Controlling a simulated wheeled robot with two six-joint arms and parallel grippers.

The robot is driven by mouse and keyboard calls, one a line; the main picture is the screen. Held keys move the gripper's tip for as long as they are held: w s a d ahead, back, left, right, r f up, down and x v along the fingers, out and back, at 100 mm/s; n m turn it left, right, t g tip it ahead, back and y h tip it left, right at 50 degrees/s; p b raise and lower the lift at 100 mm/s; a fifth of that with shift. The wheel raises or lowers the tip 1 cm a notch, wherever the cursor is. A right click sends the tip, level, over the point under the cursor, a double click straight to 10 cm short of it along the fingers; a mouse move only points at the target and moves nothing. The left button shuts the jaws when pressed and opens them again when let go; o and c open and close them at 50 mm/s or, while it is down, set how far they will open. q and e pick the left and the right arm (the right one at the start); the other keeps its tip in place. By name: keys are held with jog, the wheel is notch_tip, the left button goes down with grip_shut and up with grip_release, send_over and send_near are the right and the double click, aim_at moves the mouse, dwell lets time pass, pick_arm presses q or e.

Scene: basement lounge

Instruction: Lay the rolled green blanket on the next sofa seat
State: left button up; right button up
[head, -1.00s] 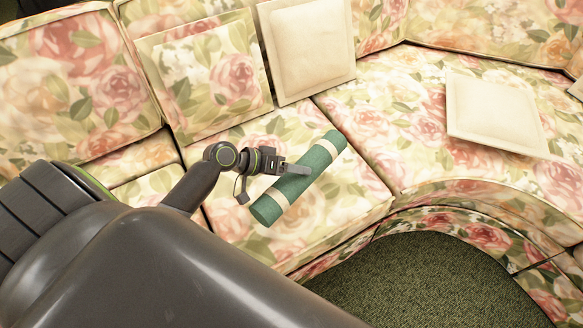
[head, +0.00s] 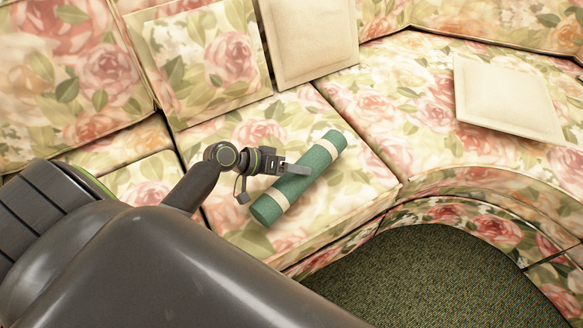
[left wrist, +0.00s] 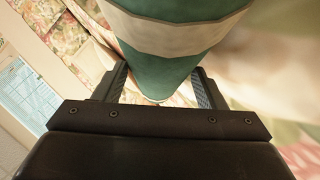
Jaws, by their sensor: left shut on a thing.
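The rolled green blanket (head: 305,172) has cream bands near both ends and slants over a floral sofa seat (head: 262,126) in the head view. My left gripper (head: 292,169) is shut on the blanket around its middle. In the left wrist view the blanket (left wrist: 170,75) fills the top middle between the two fingers (left wrist: 160,88). I cannot tell whether the roll touches the seat or hangs just above it. A seam parts this seat from the sofa seat to its right (head: 400,110). My right gripper is not in view.
A cream cushion (head: 310,38) and a floral cushion (head: 203,60) lean on the backrest behind the blanket. Another cream cushion (head: 505,98) lies on the right seat. Green carpet (head: 430,275) lies in front of the curved sofa edge. The right seat has clear room left of its cushion.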

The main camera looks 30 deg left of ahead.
pick_arm(q)
jog(key=o, duration=1.2)
jog(key=shift+o, duration=0.2)
jog(key=p+v, duration=0.3)
jog(key=v, duration=1.4)
jog(key=shift+s+a, duration=0.15)
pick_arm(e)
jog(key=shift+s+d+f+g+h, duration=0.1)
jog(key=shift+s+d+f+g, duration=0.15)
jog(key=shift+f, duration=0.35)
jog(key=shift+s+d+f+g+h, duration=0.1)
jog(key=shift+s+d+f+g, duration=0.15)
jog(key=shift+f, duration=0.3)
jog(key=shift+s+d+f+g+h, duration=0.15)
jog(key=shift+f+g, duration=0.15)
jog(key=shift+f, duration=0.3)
